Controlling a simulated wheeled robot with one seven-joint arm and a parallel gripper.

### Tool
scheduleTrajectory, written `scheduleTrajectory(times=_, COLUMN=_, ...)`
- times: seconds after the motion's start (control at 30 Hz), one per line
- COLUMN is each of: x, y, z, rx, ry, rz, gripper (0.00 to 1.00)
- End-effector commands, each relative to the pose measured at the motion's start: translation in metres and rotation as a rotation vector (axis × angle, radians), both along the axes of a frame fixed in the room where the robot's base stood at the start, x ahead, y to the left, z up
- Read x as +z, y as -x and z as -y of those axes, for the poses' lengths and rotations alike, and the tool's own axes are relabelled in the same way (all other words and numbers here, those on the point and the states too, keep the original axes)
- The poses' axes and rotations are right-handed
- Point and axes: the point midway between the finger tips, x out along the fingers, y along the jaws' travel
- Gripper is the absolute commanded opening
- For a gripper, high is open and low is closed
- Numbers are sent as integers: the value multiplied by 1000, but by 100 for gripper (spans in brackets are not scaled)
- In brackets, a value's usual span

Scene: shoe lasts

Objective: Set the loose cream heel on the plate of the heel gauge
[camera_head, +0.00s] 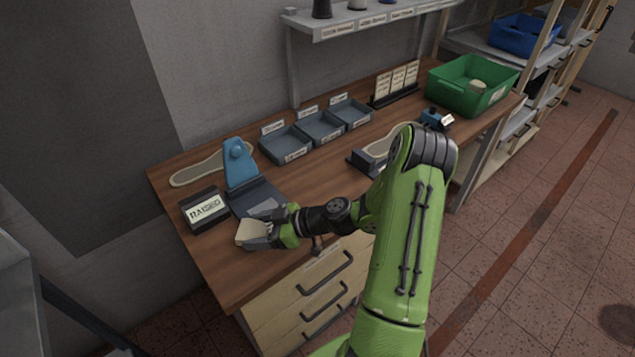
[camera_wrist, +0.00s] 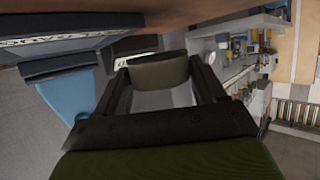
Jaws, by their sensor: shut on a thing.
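The cream heel (camera_head: 250,231) is held between the fingers of my gripper (camera_head: 268,230), near the table's front left edge. In the wrist view the heel (camera_wrist: 158,72) sits between the two fingers of my gripper (camera_wrist: 157,82), looking dull brown in shade. The heel gauge has a blue upright (camera_head: 238,165) and a dark grey plate (camera_head: 256,194). The heel is in front of the plate in the head view; its height above the table is hard to tell. My gripper partly hides the plate's front end. The blue upright also shows in the wrist view (camera_wrist: 68,95).
A dark block with a "RAISED" label (camera_head: 205,209) stands left of the plate. A flat sole shape (camera_head: 197,168) lies behind it. Grey trays (camera_head: 320,128), a dark fixture with a sole and a green bin (camera_head: 470,88) stand farther right on the wooden table (camera_head: 215,268).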

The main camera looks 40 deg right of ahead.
Motion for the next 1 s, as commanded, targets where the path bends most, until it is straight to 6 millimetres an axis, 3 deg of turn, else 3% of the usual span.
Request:
scheduleTrajectory(times=0.17, x=7, y=-22, z=85, rx=-269, ry=8, rz=6, gripper=38)
scheduleTrajectory(times=0.33, x=29, y=-30, z=179, rx=-560, ry=10, rz=9, gripper=38)
scheduleTrajectory(times=0.4, x=41, y=-28, z=210, rx=-657, ry=8, rz=9, gripper=38)
scheduleTrajectory(times=0.5, x=53, y=-24, z=241, rx=-751, ry=6, rz=6, gripper=38)
scheduleTrajectory(times=0.63, x=60, y=-21, z=257, rx=-802, ry=1, rz=4, gripper=38)
scheduleTrajectory(times=0.87, x=60, y=-21, z=258, rx=-804, ry=0, rz=3, gripper=38)
scheduleTrajectory(times=1.0, x=38, y=-21, z=257, rx=-803, ry=-4, rz=-3, gripper=38)
